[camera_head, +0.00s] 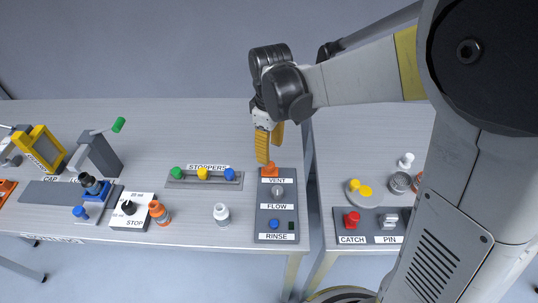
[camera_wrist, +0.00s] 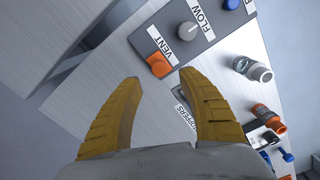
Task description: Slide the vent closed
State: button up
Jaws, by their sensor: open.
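The vent is an orange slider (camera_head: 270,170) at the top of a dark grey panel (camera_head: 262,226), above the VENT label. In the wrist view the orange vent slider (camera_wrist: 159,65) sits near the panel's end, ahead of the fingertips. My gripper (camera_head: 268,150) has yellow fingers pointing down, just above and behind the vent slider in the head view. In the wrist view my gripper (camera_wrist: 158,80) is open, with nothing between its fingers. Whether a finger touches the slider cannot be told.
Below the vent are a grey FLOW knob (camera_head: 277,191) and a blue RINSE button (camera_head: 274,224). A gap separates this table from the right one, which holds the CATCH and PIN panel (camera_head: 370,232).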

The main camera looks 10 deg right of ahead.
aim_at(270, 164)
notch_tip(270, 164, down, 7)
jog(key=shift+r+b, duration=0.2)
jog(key=shift+b, duration=0.85)
grip_shut()
